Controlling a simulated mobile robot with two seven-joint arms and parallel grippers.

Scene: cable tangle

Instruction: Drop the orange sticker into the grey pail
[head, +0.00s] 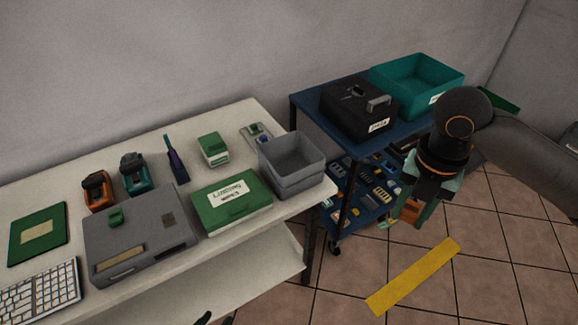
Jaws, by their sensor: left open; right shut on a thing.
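My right gripper (409,213) hangs over the floor to the right of the white table, fingers down. It is shut on a small orange piece (411,209), which looks like the orange sticker; the fingers hide part of it. The grey pail (291,181) is a square open bin at the right end of the white table, left of my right gripper and apart from it. The part of its inside that shows looks empty. Only the dark tips of my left gripper (215,319) seem to show at the bottom edge, open and empty.
The white table (150,146) also holds a green box (231,203), a grey case (140,238), an orange tool (97,190) and a keyboard (40,293). A blue cart (312,101) behind carries a black box (358,108) and a teal bin (416,84). A yellow strip (413,276) lies on the floor.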

